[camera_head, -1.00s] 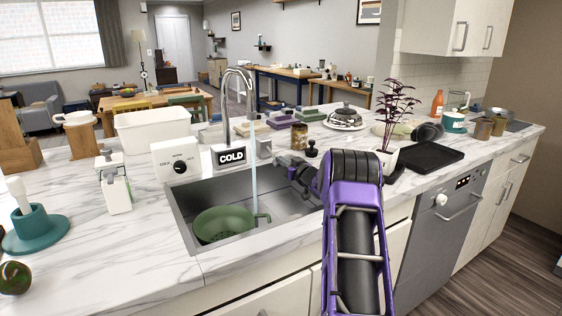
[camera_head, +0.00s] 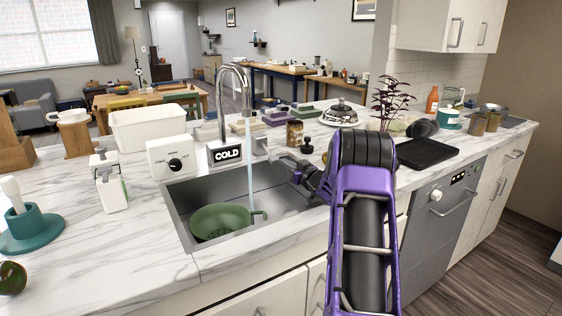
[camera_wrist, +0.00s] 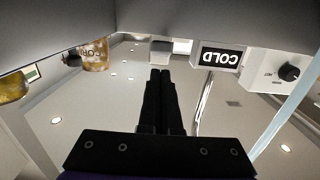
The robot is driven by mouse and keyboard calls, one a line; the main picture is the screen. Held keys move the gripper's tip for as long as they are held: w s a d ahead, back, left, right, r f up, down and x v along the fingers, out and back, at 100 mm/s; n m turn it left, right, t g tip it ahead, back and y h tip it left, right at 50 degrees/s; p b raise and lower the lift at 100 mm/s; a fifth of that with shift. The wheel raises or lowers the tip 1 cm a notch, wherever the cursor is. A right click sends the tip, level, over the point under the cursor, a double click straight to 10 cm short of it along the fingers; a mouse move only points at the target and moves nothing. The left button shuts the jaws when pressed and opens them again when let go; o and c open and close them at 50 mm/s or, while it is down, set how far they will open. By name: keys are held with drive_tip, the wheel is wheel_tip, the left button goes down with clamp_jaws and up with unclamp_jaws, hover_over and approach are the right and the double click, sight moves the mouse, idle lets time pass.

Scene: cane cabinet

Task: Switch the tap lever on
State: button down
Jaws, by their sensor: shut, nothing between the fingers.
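The chrome gooseneck tap (camera_head: 231,103) stands behind the sink, and a pale stream of water (camera_head: 250,155) falls from its spout in the head view. A "COLD" sign (camera_head: 227,153) stands at its base; it also shows upside down in the wrist view (camera_wrist: 220,57). A small grey block (camera_head: 261,145), perhaps the lever, sits right of the sign. A similar grey block (camera_wrist: 161,50) shows just beyond my fingertips in the wrist view. My gripper (camera_head: 281,161) reaches over the sink's back right part, below and right of the block. Its fingers (camera_wrist: 160,72) are together and empty; contact is unclear.
The sink (camera_head: 180,215) holds a green colander (camera_head: 215,220). A white dial box (camera_head: 170,157) stands left of the sign. A labelled jar (camera_head: 295,134) and a dark-knobbed item (camera_head: 307,146) stand right of the tap. A potted plant (camera_head: 391,98) and black tray (camera_head: 428,153) are farther right.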

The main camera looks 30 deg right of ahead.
drive_tip(key=shift+s+r, duration=0.15)
drive_tip(key=shift+s, duration=0.8)
